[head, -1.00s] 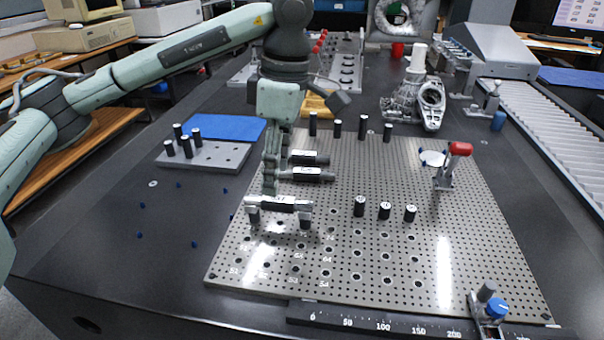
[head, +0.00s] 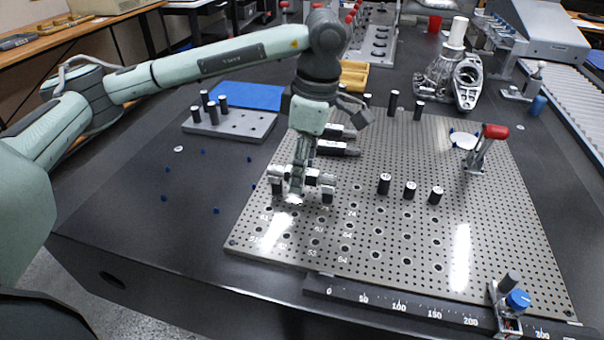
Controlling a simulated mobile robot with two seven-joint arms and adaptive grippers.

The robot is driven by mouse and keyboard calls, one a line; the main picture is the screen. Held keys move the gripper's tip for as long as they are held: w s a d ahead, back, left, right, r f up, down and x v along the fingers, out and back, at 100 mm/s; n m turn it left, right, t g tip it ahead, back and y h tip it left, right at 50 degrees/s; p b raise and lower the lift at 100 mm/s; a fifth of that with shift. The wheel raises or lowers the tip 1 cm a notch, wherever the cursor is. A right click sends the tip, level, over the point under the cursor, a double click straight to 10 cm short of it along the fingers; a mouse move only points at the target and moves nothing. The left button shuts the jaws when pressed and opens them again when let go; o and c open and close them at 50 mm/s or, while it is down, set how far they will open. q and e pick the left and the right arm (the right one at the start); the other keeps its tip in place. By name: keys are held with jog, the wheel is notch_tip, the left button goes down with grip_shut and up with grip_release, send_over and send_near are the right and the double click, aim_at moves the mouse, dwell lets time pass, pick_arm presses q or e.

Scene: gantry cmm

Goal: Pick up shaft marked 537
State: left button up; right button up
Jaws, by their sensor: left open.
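A short metal shaft (head: 326,180) lies level across two dark supports on the perforated plate (head: 400,240). I cannot read its marking. My left gripper (head: 297,190) points down at the middle of this shaft, open, with its fingers around or just in front of it; which one I cannot tell. The gripper hides the shaft's middle. Two more dark shafts with pale labelled faces lie behind: a nearer one (head: 337,149) and a farther one (head: 342,132). Their numbers are too small to read. My right gripper is not in view.
Upright black pins (head: 410,190) stand right of the gripper, with several more behind. A red-handled clamp (head: 484,148) stands at the right. A pin block (head: 232,124) and a blue mat (head: 246,96) lie at the left. The plate's front is clear.

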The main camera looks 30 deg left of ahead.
pick_arm(q)
jog(key=shift+c, duration=0.6)
jog(key=shift+r, duration=0.1)
grip_shut()
